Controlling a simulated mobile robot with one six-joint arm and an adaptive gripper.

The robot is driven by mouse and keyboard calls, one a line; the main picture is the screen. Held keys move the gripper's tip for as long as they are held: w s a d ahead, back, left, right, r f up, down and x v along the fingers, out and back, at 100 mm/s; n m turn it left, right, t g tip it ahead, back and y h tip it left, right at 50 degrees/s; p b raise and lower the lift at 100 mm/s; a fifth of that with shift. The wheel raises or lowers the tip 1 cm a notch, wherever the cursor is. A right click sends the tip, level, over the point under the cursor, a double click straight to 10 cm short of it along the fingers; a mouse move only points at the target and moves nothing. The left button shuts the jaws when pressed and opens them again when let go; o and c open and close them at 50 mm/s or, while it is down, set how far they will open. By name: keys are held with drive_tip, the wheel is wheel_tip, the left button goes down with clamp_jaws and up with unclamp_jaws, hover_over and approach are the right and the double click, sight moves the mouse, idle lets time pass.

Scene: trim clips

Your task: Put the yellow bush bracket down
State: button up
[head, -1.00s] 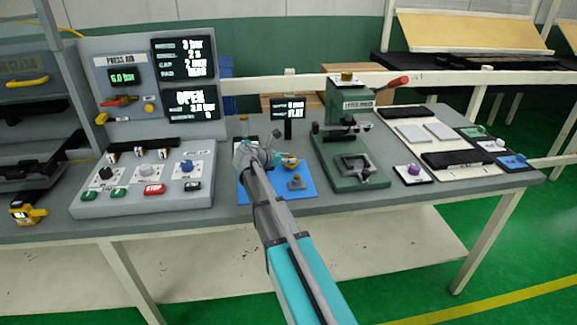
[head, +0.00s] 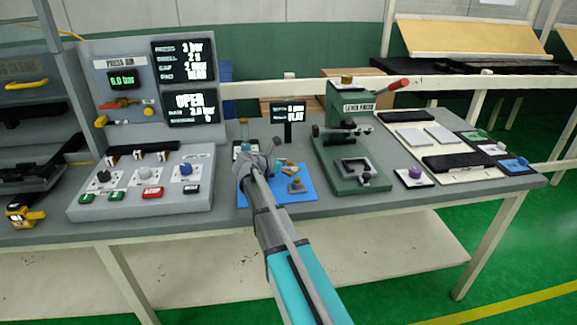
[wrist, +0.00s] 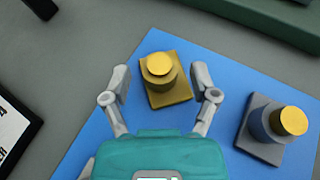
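The yellow bush bracket (wrist: 176,95), a square plate with a round gold-topped bush, is between my fingers in the wrist view. It appears to sit upright on the blue mat (wrist: 210,60), turned slightly. My gripper (wrist: 161,82) is open around it, with blue mat showing between each fingertip and the bracket. In the head view my gripper (head: 276,158) is over the back of the mat, and the bracket (head: 290,169) shows just right of it, partly hidden.
A grey bracket with a gold-topped bush (wrist: 263,130) stands on the mat to the right. The green lever press (head: 350,180) is right of the mat, and the grey control console (head: 140,190) is left.

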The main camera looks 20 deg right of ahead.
drive_tip(key=shift+r, duration=0.1)
idle(0.3)
drive_tip(key=shift+r, duration=0.15)
drive_tip(key=p+v, duration=0.5)
drive_tip(key=v, duration=0.7)
drive_tip(key=shift+a, duration=0.1)
idle(1.4)
drive_tip(key=shift+f, duration=0.2)
